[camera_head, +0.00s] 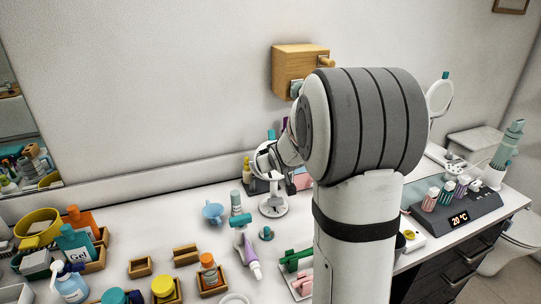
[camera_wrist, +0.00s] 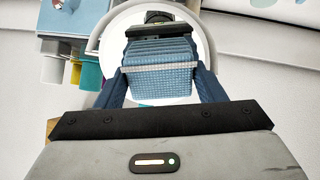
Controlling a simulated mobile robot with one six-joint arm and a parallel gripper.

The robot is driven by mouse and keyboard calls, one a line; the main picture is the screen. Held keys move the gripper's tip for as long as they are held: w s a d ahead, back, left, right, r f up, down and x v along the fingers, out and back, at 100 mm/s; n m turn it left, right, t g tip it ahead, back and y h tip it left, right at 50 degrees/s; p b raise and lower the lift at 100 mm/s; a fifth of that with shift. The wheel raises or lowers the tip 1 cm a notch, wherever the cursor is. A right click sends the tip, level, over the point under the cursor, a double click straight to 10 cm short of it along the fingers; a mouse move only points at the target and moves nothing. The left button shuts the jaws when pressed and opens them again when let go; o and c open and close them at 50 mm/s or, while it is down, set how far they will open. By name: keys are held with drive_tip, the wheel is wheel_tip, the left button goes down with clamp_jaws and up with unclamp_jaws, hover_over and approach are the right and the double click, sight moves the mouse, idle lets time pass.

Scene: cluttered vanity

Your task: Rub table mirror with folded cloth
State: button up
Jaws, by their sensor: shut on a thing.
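The folded cloth (camera_wrist: 160,78) is blue with a ribbed weave and a pale band across it. My gripper (camera_wrist: 160,88) is shut on it, with a blue finger on each side. The round table mirror (camera_wrist: 118,28) lies directly behind the cloth in the wrist view. Its pale rim shows around the cloth, and a dark reflection shows near its top. I cannot tell whether cloth and mirror touch. In the head view, the mirror's white round base (camera_head: 273,208) stands on the vanity, and my arm hides much of its disc. The cloth cannot be made out there.
A wooden wall box (camera_head: 297,68) hangs above. A grey unit with a display (camera_head: 459,217) stands at right. Small bare patches lie between items.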

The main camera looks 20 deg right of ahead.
drive_tip(key=shift+s+d+r+p, duration=0.15)
drive_tip(key=shift+d+p, duration=0.35)
drive_tip(key=shift+p, duration=0.25)
drive_tip(key=shift+s+d+r+p, duration=0.1)
drive_tip(key=shift+d+p, duration=0.4)
drive_tip(key=shift+p, duration=0.2)
drive_tip(key=shift+d+f, duration=0.3)
drive_tip(key=shift+d, duration=0.05)
drive_tip(key=shift+w+a+f+b, duration=0.2)
drive_tip(key=shift+a+b, duration=0.4)
drive_tip(key=shift+b, duration=0.35)
drive_tip(key=a+b, duration=0.1)
drive_tip(key=b, duration=0.1)
drive_tip(key=a+b, duration=0.1)
drive_tip(key=b, duration=0.1)
drive_tip(key=shift+w+a, duration=0.2)
drive_tip(key=shift+a, duration=0.15)
drive_tip(key=shift+r, duration=0.1)
drive_tip(key=shift+s+a+r+p, duration=0.15)
drive_tip(key=shift+s+r+p, duration=0.15)
drive_tip(key=shift+r, duration=0.15)
drive_tip(key=p+v, duration=0.1)
drive_tip(key=v, duration=0.3)
drive_tip(key=shift+s+r+p, duration=0.15)
drive_tip(key=shift+s+p, duration=0.25)
